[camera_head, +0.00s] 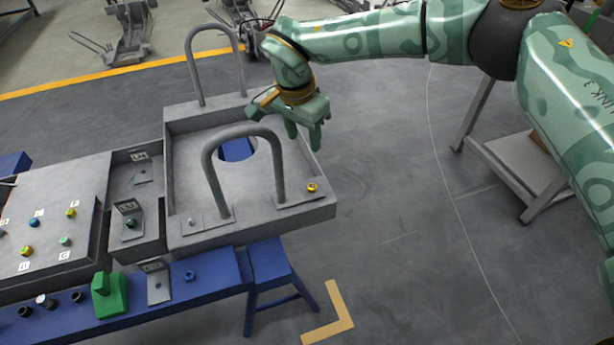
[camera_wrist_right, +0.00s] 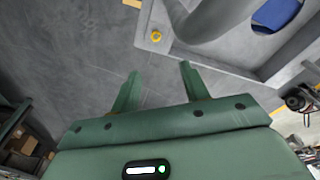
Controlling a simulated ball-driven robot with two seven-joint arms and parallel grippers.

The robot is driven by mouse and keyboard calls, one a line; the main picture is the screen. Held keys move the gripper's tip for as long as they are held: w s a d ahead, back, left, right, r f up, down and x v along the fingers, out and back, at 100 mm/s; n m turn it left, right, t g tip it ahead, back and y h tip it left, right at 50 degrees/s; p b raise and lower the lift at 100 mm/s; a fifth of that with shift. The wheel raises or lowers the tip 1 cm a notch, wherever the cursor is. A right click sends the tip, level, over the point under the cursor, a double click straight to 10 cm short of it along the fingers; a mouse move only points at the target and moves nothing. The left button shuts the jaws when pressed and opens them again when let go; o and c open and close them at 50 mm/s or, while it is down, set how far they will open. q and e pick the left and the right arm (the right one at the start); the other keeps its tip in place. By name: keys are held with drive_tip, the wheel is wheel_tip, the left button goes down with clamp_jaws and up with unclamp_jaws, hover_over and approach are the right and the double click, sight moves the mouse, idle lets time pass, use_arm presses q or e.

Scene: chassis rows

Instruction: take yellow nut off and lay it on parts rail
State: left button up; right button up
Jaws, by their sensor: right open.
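A yellow nut (camera_head: 311,187) sits on the near right corner of the grey chassis tray (camera_head: 290,215), beside the foot of a bent tube handle. It also shows in the right wrist view (camera_wrist_right: 155,36), beyond the fingertips. My right gripper (camera_head: 303,137) is open and empty, pointing down over the tray's right side, behind and above the nut. In the right wrist view its two fingers (camera_wrist_right: 160,71) stand apart with only floor between them. A blue rail (camera_head: 205,280) carrying small parts runs along the front; it looks like the parts rail. My left gripper is not in view.
Two tall grey tube handles (camera_head: 213,165) rise from the tray near the gripper. A grey panel (camera_head: 50,205) with small coloured pieces lies at the left. A green block (camera_head: 109,296) and dark rings stand on the blue rail.

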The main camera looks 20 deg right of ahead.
drive_tip(key=b, duration=0.3)
hover_over(312, 187)
drive_tip(key=a, duration=0.1)
wheel_tip(312, 187, down, 10)
drive_tip(key=shift+w+f+b, duration=0.15)
drive_tip(key=shift+f+b, duration=0.25)
drive_tip(key=f, duration=0.1)
drive_tip(key=f+b, duration=0.1)
drive_tip(key=f, duration=0.1)
drive_tip(key=f+b, duration=0.1)
drive_tip(key=f, duration=0.1)
drive_tip(key=shift+s+d, duration=0.2)
drive_tip(key=shift+d, duration=0.1)
drive_tip(key=shift+f, duration=0.15)
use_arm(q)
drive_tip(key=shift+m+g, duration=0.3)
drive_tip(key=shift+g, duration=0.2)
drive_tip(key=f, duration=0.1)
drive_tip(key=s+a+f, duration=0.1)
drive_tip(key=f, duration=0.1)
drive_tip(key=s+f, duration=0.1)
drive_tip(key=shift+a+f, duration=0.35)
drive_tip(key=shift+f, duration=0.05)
use_arm(e)
drive_tip(key=shift+r, duration=0.2)
clamp_jaws()
